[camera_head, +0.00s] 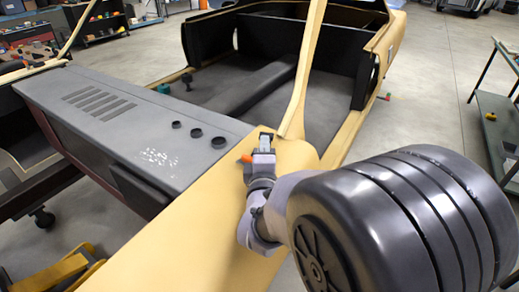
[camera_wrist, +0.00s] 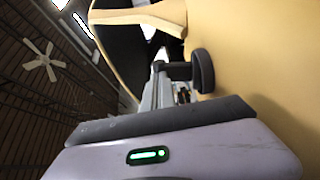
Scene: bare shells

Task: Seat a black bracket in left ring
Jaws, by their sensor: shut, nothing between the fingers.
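Three black rings stand in a row on top of the grey vented cabinet (camera_head: 110,108): the left ring (camera_head: 177,124), the middle ring (camera_head: 196,132) and the right ring (camera_head: 218,142). My gripper (camera_head: 266,136) is shut and empty, to the right of the right ring and above the yellow body panel, apart from the rings. In the wrist view a dark rounded piece (camera_wrist: 203,70) on a short stem shows near the gripper's end; I cannot tell what it is. I cannot make out a black bracket for certain in either view. The wrist view shows no rings.
A yellow car shell (camera_head: 205,225) runs under my arm, with a thin upright pillar (camera_head: 305,70) just beyond my gripper. A small green item (camera_head: 164,88) is at the cabinet's far edge. A table (camera_head: 497,125) stands at the right. The cabinet top around the rings is mostly clear.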

